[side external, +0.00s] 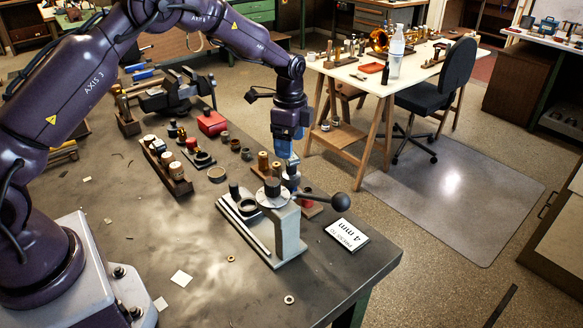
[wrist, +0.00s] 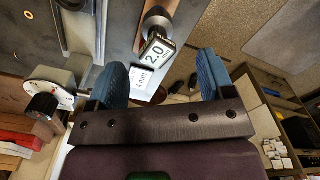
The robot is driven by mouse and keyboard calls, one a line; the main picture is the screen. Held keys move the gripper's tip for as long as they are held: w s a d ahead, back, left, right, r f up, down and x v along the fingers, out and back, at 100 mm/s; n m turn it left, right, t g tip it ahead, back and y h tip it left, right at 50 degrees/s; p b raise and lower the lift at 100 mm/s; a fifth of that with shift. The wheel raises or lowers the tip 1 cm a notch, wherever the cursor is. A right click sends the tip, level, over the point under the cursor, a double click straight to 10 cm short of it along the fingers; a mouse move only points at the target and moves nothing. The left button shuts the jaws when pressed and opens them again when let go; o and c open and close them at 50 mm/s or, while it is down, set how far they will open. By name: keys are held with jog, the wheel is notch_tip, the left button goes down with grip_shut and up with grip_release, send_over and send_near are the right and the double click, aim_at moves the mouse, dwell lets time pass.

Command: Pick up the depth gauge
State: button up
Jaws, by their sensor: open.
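The depth gauge (wrist: 157,50) shows in the wrist view as a dark body with a lit display reading 2.0. It lies between my two blue fingers in that picture, with a gap on each side. My gripper (wrist: 162,64) is open and empty. In the side external view, my gripper (side external: 285,152) points down behind the press stand. A small dark upright thing (side external: 291,179) just under its fingers looks like the gauge, partly hidden. I cannot tell the exact height gap.
A grey press stand (side external: 287,232) with a black ball lever (side external: 340,201) stands close in front. A 4 mm card (side external: 346,234) lies near the bench's right edge. A wooden rack (side external: 168,168), red box (side external: 211,123) and vise (side external: 175,92) are left. The bench front is mostly clear.

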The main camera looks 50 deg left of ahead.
aim_at(292, 166)
jog(key=f, duration=0.7)
jog(key=shift+d+f, duration=0.1)
jog(key=shift+d, duration=0.25)
jog(key=c, duration=1.1)
jog(key=shift+c, duration=0.2)
